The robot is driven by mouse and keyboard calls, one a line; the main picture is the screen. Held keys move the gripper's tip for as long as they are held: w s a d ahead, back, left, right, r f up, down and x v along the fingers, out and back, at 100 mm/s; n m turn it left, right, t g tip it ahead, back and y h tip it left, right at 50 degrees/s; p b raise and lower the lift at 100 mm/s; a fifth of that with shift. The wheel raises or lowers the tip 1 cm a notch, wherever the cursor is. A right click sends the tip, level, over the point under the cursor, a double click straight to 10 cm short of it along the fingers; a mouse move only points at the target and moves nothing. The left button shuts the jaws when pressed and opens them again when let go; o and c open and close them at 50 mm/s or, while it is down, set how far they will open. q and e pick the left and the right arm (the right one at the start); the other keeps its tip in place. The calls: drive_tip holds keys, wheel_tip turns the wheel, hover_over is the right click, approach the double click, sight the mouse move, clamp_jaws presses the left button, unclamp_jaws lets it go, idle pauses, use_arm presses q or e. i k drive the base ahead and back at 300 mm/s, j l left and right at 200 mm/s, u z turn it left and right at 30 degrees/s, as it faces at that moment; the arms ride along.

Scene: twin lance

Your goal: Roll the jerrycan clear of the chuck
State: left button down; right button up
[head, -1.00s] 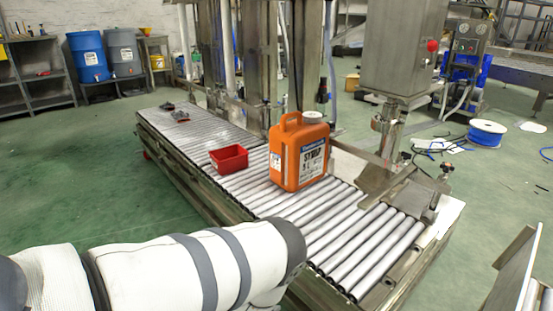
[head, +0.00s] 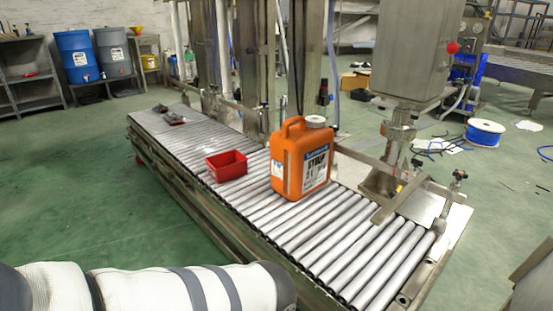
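The orange jerrycan (head: 287,168) stands upright on the roller conveyor (head: 340,236), near its middle. It has a white cap (head: 315,121), a top handle and a label reading SYRUP. A steel machine head on a post (head: 398,145) stands behind and to the right of it, apart from it in the picture. I cannot tell which part is the chuck. My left arm's white padded link crosses the bottom left, in front of the conveyor and clear of the jerrycan. Neither gripper shows.
A red open bin (head: 226,168) sits on the rollers left of the jerrycan. Small dark items (head: 172,118) lie at the conveyor's far end. Steel uprights stand behind it. The rollers right of the jerrycan are bare. A blue cable spool (head: 484,132) is on the floor at right.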

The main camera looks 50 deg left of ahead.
sight(301, 154)
drive_tip(key=i+j, duration=0.1)
drive_tip(key=j, duration=0.35)
drive_tip(key=i+j, duration=0.1)
drive_tip(key=j, duration=0.75)
drive_tip(key=i+j, duration=0.15)
drive_tip(key=j, duration=0.3)
drive_tip(key=i+j, duration=0.1)
drive_tip(key=j, duration=0.35)
drive_tip(key=i+j, duration=0.1)
drive_tip(key=j, duration=0.35)
